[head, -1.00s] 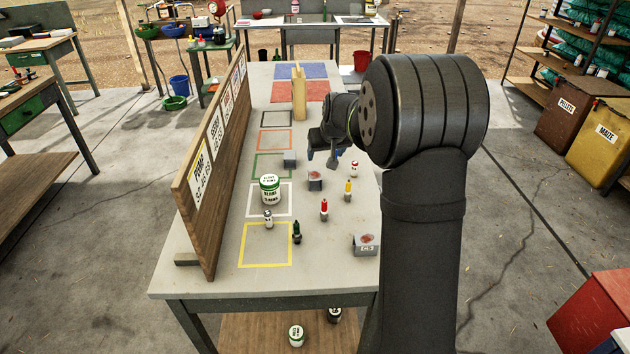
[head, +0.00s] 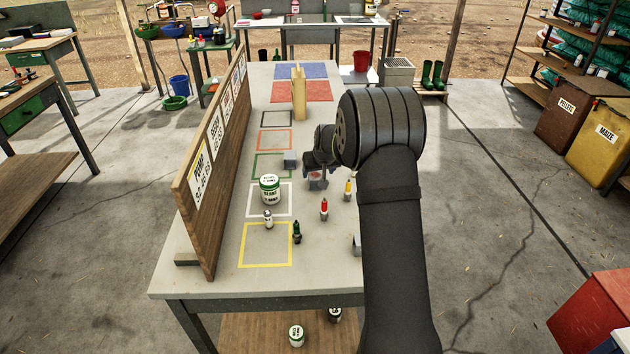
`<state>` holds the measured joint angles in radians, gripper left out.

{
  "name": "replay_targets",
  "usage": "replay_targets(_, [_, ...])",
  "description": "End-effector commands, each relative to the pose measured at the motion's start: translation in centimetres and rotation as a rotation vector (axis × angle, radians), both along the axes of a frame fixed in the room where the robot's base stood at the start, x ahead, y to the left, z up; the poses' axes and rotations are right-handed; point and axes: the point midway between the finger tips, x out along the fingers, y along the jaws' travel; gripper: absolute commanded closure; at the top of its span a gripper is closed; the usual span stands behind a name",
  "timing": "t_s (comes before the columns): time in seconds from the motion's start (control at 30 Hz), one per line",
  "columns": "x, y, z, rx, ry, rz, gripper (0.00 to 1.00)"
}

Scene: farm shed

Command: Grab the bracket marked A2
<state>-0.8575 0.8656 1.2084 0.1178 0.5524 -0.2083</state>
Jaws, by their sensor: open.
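Three small grey brackets are on the table. One (head: 290,160) stands beside the green outline. The middle one (head: 316,182) has a reddish-brown patch and sits right of the white can. The near one (head: 357,244) is mostly hidden behind my arm. I cannot read an A2 mark on any of them. My gripper (head: 317,174) is open and low at the middle bracket, partly overlapping it in the picture. I cannot tell whether the fingers touch it.
A white can (head: 270,189), a small white bottle (head: 268,219), a dark green bottle (head: 297,231), a red-topped one (head: 324,209) and a yellow-topped one (head: 348,189) stand nearby. A wooden sign board (head: 215,150) walls the left side. A wooden block (head: 299,95) stands farther back.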

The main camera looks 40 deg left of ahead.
Motion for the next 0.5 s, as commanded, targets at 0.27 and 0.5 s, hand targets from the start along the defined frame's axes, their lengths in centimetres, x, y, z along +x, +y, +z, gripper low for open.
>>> replay_targets(0.27, [0.6,1.9,-3.3,0.000,0.001,0.000,0.31])
replay_targets(0.5, [0.8,2.3,-3.8,0.002,0.000,0.000,0.31])
